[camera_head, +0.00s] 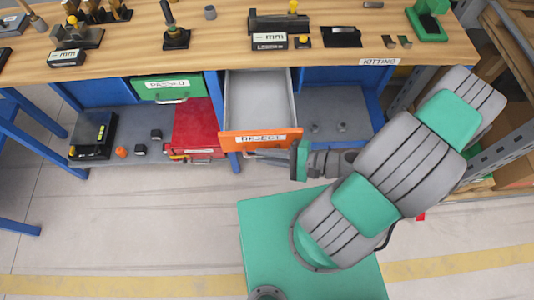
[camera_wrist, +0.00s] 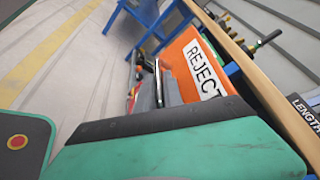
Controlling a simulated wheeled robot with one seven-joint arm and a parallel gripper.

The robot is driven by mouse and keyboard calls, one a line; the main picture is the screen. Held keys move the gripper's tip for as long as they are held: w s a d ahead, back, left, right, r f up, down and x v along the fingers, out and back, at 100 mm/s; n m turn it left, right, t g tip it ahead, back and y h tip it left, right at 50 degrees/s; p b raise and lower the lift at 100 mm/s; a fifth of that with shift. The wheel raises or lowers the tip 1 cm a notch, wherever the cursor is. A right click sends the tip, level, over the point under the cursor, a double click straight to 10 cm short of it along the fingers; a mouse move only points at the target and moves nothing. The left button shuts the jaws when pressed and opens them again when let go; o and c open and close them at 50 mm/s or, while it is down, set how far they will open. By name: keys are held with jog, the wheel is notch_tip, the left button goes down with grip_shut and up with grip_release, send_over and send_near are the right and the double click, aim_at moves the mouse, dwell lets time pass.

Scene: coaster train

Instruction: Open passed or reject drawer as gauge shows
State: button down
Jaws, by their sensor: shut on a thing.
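The orange-fronted REJECT drawer (camera_head: 262,138) is pulled out from under the bench, and its grey inside looks empty. Its orange front (camera_wrist: 192,62) fills the middle of the wrist view. My gripper (camera_head: 268,154) is at the lower edge of that front, shut on the drawer's handle; the handle is mostly hidden by the fingers. The green PASSED drawer (camera_head: 168,86) is shut, to the left. A gauge with a display (camera_head: 270,41) stands on the bench above the REJECT drawer; its reading is too small to tell.
The wooden bench (camera_head: 220,50) holds several gauges and fixtures, with a KITTING label (camera_head: 380,62) at its front edge. A red box (camera_head: 197,126) and a black device (camera_head: 93,135) sit on the lower shelf. The floor at front left is clear.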

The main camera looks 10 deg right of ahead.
jog(key=shift+w+d+f, duration=0.1)
jog(key=shift+w+d, duration=0.05)
jog(key=c, duration=1.8)
grip_release()
jog(key=shift+o, duration=0.2)
jog(key=v, duration=0.7)
jog(key=shift+s+d, duration=0.2)
jog(key=shift+d, duration=0.1)
